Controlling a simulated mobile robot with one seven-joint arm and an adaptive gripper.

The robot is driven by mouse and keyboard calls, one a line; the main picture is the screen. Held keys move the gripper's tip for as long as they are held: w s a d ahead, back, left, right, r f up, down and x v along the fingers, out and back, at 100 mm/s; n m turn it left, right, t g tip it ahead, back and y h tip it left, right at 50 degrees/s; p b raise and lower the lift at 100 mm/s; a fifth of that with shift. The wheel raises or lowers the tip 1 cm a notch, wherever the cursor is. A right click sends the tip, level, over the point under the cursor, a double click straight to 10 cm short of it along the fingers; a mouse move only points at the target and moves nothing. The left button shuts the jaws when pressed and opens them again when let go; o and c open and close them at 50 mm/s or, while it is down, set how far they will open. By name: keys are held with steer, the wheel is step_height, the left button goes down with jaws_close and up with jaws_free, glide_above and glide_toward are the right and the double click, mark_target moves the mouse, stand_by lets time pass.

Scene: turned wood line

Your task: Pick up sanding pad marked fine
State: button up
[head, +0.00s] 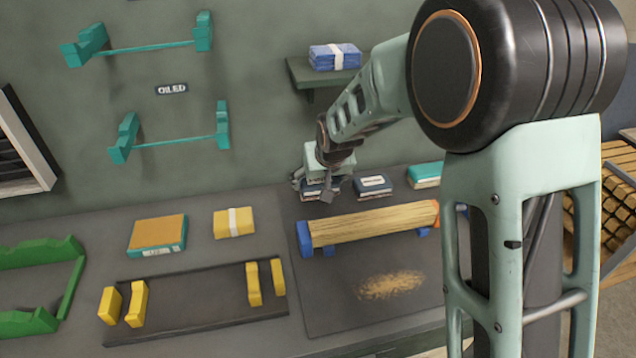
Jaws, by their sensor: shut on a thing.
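My gripper (315,187) is at the back of the workbench, pointing down, shut on a dark sanding pad (312,193) with a pale label. The fingers cover much of this pad, and I cannot read its marking or tell whether it touches the bench. A second dark pad (374,187) with a white label lies just to its right. A teal pad (425,175) with a pale lower side lies farther right, partly behind my arm. The lettering on these pads is too small to read surely.
A wooden spindle blank (370,223) rests on blue supports in front of the gripper, with sawdust (390,285) before it. A yellow cloth (234,222) and an orange-topped teal block (157,236) lie left. A wall shelf (312,78) holds folded blue cloths (335,57).

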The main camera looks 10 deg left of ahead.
mark_target(320, 180)
steer(key=p+v, duration=0.1)
steer(key=v, duration=0.5)
steer(key=shift+f, duration=0.1)
steer(key=s+d+r, duration=0.4)
steer(key=s, duration=0.4)
steer(key=shift+s+d+p, duration=0.15)
steer(key=shift+s+p, duration=0.15)
steer(key=shift+s, duration=0.1)
steer(key=o, duration=0.5)
steer(key=c, duration=0.3)
steer(key=shift+w+d+f, duration=0.1)
steer(key=shift+w, duration=0.05)
